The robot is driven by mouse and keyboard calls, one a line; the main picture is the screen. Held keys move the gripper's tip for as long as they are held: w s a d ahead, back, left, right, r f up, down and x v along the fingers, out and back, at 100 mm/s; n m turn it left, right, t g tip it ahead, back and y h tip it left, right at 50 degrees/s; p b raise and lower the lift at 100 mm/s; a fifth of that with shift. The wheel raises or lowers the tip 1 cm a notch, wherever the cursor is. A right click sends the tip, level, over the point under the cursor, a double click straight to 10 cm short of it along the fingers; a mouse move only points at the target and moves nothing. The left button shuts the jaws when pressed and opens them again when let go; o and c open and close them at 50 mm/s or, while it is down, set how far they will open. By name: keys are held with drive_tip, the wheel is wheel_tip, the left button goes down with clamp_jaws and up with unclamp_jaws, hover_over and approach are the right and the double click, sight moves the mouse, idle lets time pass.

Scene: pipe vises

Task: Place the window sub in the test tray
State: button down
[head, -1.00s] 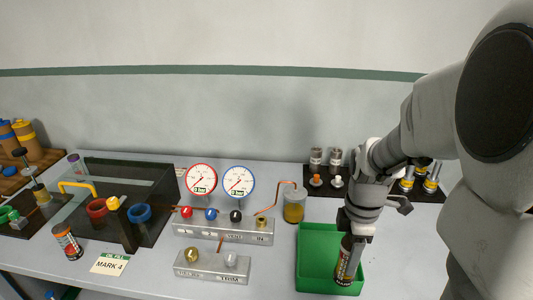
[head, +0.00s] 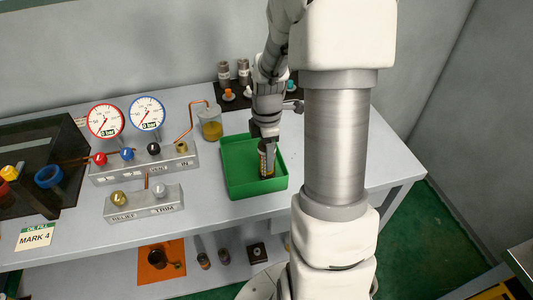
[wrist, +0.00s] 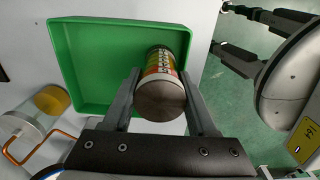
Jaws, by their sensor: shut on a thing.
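The window sub is a short cylinder (head: 267,158) with a dark body and a printed yellow, red and white label. My gripper (head: 267,140) is shut on it from above, and it stands roughly upright inside the right part of the green test tray (head: 238,172). In the wrist view the two fingers flank the sub (wrist: 160,98), its dark end towards the camera, beside one wall of the tray (wrist: 85,60). I cannot tell whether its lower end touches the tray floor.
A glass jar of yellow fluid (head: 211,125) with a copper tube stands left of the tray, by the gauge manifold (head: 145,160). A dark rack (head: 235,100) with several fittings lies behind. The bench right of the tray is clear.

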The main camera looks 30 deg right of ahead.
drive_tip(key=shift+f, duration=0.15)
drive_tip(key=shift+c, duration=1)
unclamp_jaws()
wheel_tip(320, 180, up, 11)
drive_tip(key=shift+r+p, duration=0.2)
drive_tip(key=shift+p, duration=0.4)
drive_tip(key=shift+r, duration=0.55)
